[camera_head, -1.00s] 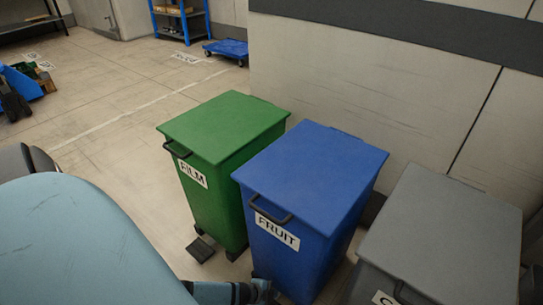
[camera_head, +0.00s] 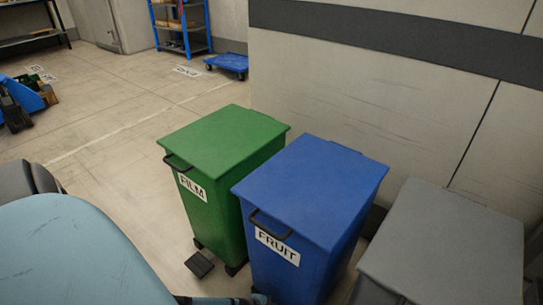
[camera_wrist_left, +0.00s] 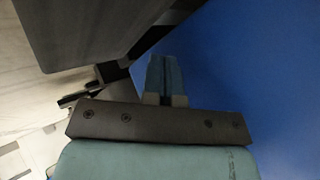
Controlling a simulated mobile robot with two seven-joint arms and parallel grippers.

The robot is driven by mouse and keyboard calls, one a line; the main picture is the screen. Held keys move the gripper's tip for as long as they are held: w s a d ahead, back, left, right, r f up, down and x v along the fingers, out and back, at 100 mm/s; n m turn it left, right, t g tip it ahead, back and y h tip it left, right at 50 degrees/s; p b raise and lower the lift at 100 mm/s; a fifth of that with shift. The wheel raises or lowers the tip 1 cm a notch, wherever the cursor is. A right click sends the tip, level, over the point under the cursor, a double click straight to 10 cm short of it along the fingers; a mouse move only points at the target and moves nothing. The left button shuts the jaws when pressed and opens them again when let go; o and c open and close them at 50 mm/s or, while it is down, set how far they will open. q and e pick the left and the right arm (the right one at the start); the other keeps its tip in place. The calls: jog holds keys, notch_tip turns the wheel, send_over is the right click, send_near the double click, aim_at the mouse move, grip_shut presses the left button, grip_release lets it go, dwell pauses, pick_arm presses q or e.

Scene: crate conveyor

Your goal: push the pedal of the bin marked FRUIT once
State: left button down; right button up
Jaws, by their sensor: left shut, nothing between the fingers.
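The blue bin marked FRUIT (camera_head: 312,190) stands upright in the head view with its lid closed, its label and black handle facing me. Its pedal is hidden below the picture's bottom edge. My left arm reaches in low at the bottom edge, in front of this bin; its gripper is mostly cut off there. In the left wrist view my left gripper (camera_wrist_left: 165,78) is shut and empty. A blue wall of the bin (camera_wrist_left: 245,75) fills the right side there. I cannot tell whether the fingers touch it. My right gripper is out of view.
A green bin marked FILM (camera_head: 225,150) with a dark pedal (camera_head: 199,264) stands left of the blue bin. A grey bin (camera_head: 445,240) stands to its right. A wall rises behind. Open floor lies to the left. A dark slab (camera_wrist_left: 85,30) is close in the wrist view.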

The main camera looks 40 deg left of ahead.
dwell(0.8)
pick_arm(q)
jog(key=shift+f, duration=0.45)
jog(key=shift+f, duration=0.4)
dwell(0.4)
